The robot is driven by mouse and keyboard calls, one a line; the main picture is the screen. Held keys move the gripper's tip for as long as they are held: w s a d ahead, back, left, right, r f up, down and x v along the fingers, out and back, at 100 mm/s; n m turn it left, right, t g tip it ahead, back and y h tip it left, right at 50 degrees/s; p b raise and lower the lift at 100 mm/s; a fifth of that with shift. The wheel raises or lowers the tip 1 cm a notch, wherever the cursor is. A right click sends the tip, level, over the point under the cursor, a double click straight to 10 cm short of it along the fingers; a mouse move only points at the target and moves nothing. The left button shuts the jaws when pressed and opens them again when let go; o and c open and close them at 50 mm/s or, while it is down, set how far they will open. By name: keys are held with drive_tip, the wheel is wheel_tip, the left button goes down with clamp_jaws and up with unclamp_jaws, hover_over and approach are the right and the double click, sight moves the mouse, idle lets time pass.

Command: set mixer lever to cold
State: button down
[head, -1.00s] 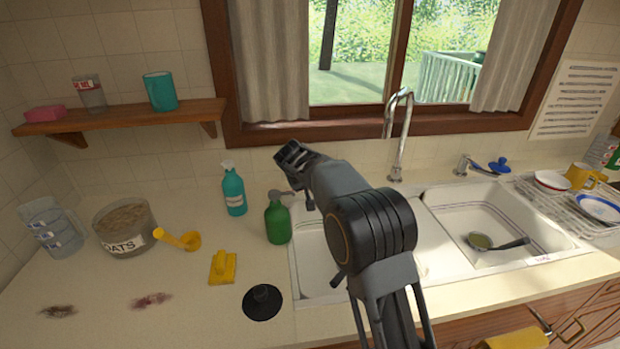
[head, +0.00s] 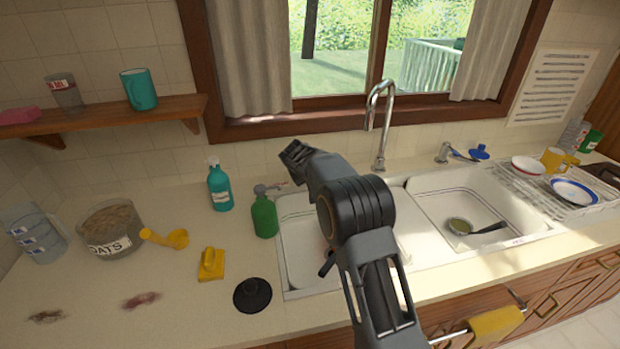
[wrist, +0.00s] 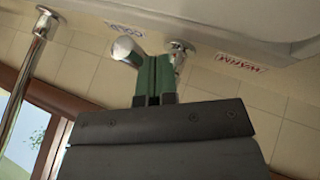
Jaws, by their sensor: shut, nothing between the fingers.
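My gripper (wrist: 153,76) shows in the wrist view with its green-faced fingers together and empty. In that view a chrome lever's rounded end (wrist: 126,48) shows just left of the fingertips, and a chrome base (wrist: 181,48) just right of them. The fingers cover what lies between, and I cannot tell whether they touch the lever. In the head view a small chrome fitting (head: 268,188) shows at the sink's back left, beside the green bottle (head: 264,217). My arm reaches over the left basin there and the fingertips are hard to make out.
The tall chrome spout (head: 381,130) stands right of my arm; it also shows in the wrist view (wrist: 28,90). A teal spray bottle (head: 220,187) stands at left. The right basin (head: 450,210) holds a ladle.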

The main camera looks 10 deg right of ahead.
drive_tip(key=d+b, duration=0.1)
drive_tip(key=d, duration=0.2)
drive_tip(key=shift+w, duration=0.1)
